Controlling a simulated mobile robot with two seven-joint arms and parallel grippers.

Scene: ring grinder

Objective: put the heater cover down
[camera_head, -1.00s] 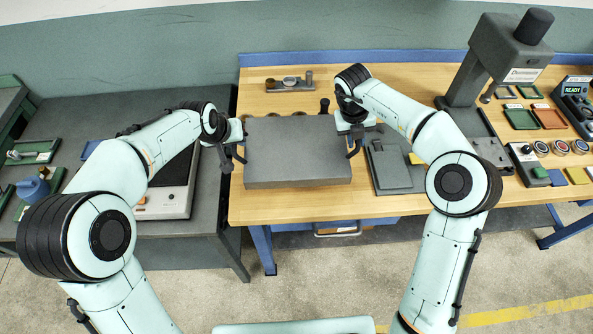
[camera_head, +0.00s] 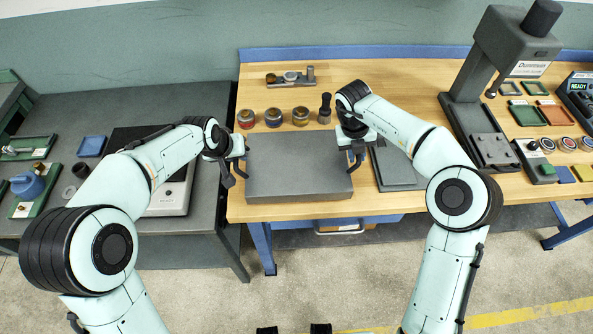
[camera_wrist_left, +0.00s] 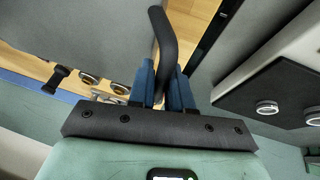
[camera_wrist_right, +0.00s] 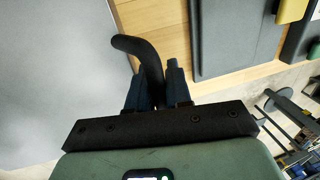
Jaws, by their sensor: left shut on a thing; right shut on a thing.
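The heater cover (camera_head: 297,165), a flat grey box, is level over the left part of the wooden table in the head view. My left gripper (camera_head: 238,163) is shut on the dark handle at its left side. My right gripper (camera_head: 356,158) is shut on the handle at its right side. The left wrist view shows one curved handle (camera_wrist_left: 162,35) between the blue fingers, and the right wrist view shows the other (camera_wrist_right: 140,50). I cannot tell whether the cover's underside touches the tabletop.
Several round cans (camera_head: 273,117) and a dark-handled tool (camera_head: 325,108) stand just behind the cover. A dark grey flat plate (camera_head: 393,165) lies close to its right. The heater unit (camera_head: 170,198) is on the grey table at left. The wooden table's front edge is close below the cover.

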